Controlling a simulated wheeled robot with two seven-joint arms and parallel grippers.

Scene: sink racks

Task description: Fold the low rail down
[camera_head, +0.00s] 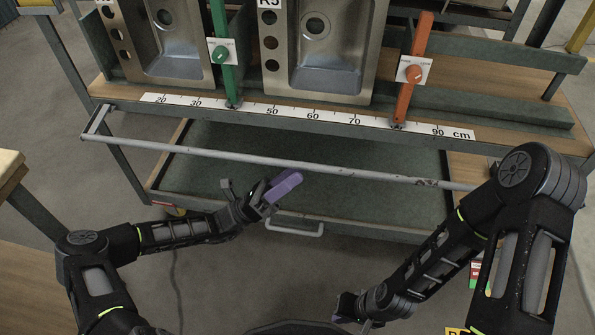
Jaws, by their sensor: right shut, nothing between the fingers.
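The low rail (250,159) is a long grey bar that runs across the front of the sink rack. Its left end bracket (95,120) joins the rack's front edge. It stands out in front of the lower green shelf. Its right end passes behind my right arm. My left gripper (270,192) is just below the middle of the rail in the picture, and I see no contact with it. A purple piece (285,187) shows at its tip; I cannot tell whether it is a finger or a held thing. My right gripper (366,326) is shut and empty at the bottom edge, far from the rail.
Two steel sinks (185,62) stand on the rack behind a centimetre scale (310,116). A green post (222,60) and an orange post (412,70) rise there. A white handle (295,232) is on the lower shelf's front. A wooden bench (12,165) is at left.

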